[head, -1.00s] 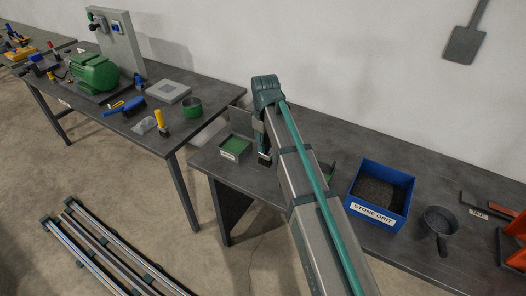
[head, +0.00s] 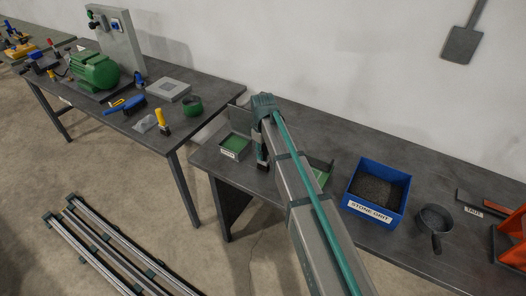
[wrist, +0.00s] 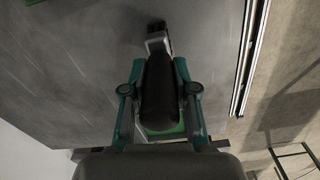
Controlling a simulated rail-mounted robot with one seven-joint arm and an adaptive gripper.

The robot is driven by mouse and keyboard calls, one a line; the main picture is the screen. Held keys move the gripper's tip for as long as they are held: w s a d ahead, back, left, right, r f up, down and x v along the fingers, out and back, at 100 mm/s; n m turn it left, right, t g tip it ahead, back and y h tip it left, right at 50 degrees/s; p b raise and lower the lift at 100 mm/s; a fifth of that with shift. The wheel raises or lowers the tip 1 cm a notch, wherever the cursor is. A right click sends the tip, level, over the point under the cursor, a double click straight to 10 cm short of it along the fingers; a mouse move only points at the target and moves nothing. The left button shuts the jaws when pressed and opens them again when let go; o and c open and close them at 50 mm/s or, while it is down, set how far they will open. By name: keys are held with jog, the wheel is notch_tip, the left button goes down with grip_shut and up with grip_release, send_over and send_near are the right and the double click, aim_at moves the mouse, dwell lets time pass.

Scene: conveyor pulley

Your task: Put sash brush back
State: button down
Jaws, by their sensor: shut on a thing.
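My gripper (head: 262,152) reaches down over the right-hand bench, close beside the right edge of a small green-floored tray (head: 235,145). In the wrist view my gripper (wrist: 160,88) is shut on the sash brush (wrist: 158,42), with a finger on each side of its dark handle. The brush's pale metal band and dark end stick out past the fingers. A green patch shows below the handle. In the head view the brush is mostly hidden by my gripper, and I cannot tell whether it touches the bench.
A second green-floored tray (head: 321,176) is partly hidden behind my arm. A blue bin of stone grit (head: 378,190) and a dark scoop (head: 435,222) stand to the right.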

jog(key=shift+f, duration=0.1)
jog(key=c, duration=0.9)
grip_release()
notch_tip(320, 180, up, 12)
jog(key=b, duration=0.2)
jog(key=shift+b, duration=0.3)
